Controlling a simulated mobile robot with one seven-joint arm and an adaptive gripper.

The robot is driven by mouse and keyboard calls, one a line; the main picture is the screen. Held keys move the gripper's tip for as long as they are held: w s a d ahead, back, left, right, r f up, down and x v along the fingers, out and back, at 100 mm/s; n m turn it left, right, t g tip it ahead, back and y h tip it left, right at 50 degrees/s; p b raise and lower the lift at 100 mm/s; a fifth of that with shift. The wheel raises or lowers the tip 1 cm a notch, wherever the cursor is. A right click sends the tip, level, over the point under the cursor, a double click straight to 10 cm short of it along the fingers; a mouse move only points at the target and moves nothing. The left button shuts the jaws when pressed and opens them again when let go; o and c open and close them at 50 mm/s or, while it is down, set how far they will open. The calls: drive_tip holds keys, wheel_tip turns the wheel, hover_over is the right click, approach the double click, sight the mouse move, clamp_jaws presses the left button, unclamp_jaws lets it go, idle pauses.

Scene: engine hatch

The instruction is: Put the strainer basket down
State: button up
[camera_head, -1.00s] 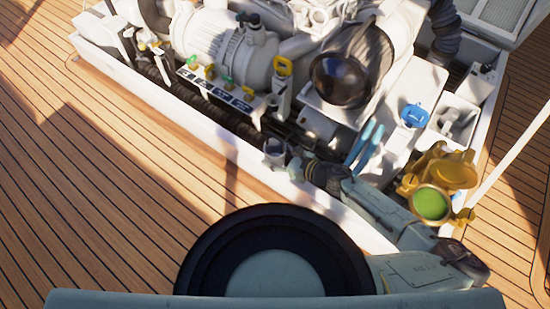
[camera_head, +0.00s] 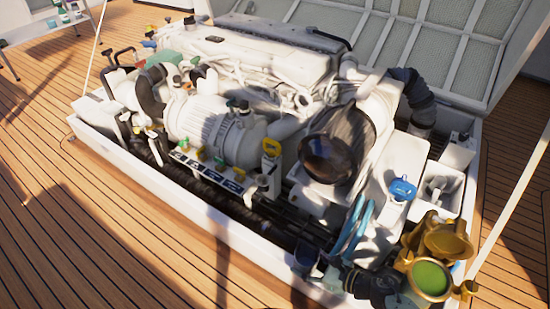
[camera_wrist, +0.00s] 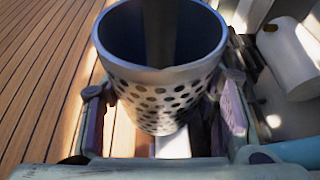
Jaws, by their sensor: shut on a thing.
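The strainer basket (camera_wrist: 160,85) is a metal cup with a dark inside and rows of round holes in its wall. It fills the middle of the wrist view, open end toward the camera. My gripper (camera_wrist: 165,125) is shut on it, one finger on each side. In the head view the basket (camera_head: 306,257) shows small at the hatch's front edge, with my gripper (camera_head: 345,278) at its right. The basket's underside is hidden.
A brass strainer housing (camera_head: 440,240) with a green inside stands open at the right. The white engine (camera_head: 260,60) fills the hatch. Wooden deck (camera_head: 110,220) lies clear at the left.

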drive_tip(key=w+a+r+m+t+h, duration=0.2)
drive_tip(key=w+a, duration=0.4)
drive_tip(key=w, duration=0.1)
drive_tip(key=w+a+r+m+t+h, duration=0.2)
drive_tip(key=w+a+m, duration=0.1)
drive_tip(key=w+a, duration=0.3)
wheel_tip(320, 180, up, 8)
drive_tip(key=m+t+h+p, duration=0.1)
drive_tip(key=m+h+p, duration=0.4)
drive_tip(key=p, duration=0.8)
drive_tip(key=shift+w+d+r+h, duration=0.2)
drive_tip(key=shift+d+h, duration=0.25)
drive_tip(key=shift+h, duration=0.35)
drive_tip(key=shift+d+f, duration=0.1)
